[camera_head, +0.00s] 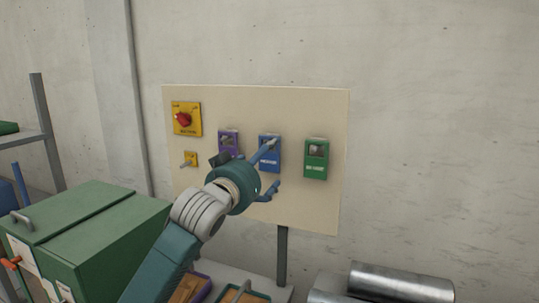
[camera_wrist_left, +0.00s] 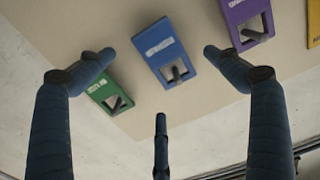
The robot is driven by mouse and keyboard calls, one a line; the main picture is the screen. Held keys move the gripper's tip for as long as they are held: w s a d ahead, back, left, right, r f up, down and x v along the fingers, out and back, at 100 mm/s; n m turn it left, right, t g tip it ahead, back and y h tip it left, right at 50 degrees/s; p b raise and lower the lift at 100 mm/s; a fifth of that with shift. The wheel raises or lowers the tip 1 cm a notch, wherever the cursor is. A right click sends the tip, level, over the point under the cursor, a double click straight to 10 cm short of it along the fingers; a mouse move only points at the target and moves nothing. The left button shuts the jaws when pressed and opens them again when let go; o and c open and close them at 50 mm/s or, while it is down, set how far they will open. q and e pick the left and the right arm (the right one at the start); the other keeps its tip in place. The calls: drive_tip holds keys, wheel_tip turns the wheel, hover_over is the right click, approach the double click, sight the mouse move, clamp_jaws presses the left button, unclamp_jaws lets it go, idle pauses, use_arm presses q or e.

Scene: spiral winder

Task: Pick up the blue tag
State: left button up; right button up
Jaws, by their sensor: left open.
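The blue tag (camera_head: 270,157) hangs on the cream board, between a purple tag (camera_head: 226,136) and a green tag (camera_head: 316,158). The blue tag also shows in the left wrist view (camera_wrist_left: 160,45), with white lettering and a square opening with a grey peg in it. My left gripper (camera_head: 272,165) is open in front of the board, and its fingers partly cover the blue tag in the head view. In the left wrist view its three fingers (camera_wrist_left: 159,75) are spread and empty, with the tag beyond and between the upper two. No contact shows. My right gripper is not in view.
The cream board (camera_head: 260,105) also carries a yellow switch with a red knob (camera_head: 183,119) and a small yellow plate with a peg (camera_head: 190,159). A green box (camera_head: 85,235) stands at lower left. Metal rolls (camera_head: 400,282) lie at lower right.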

sight(273, 154)
use_arm(q)
drive_tip(key=p+x, duration=0.1)
drive_tip(key=x, duration=0.3)
drive_tip(key=shift+w+d+r+p, duration=0.1)
drive_tip(key=shift+w+p, duration=0.15)
drive_tip(key=shift+p, duration=0.15)
drive_tip(key=shift+w+d, duration=0.15)
drive_tip(key=shift+w, duration=0.1)
drive_tip(key=shift+s, duration=0.1)
drive_tip(key=shift+c, duration=0.5)
drive_tip(key=c, duration=1.2)
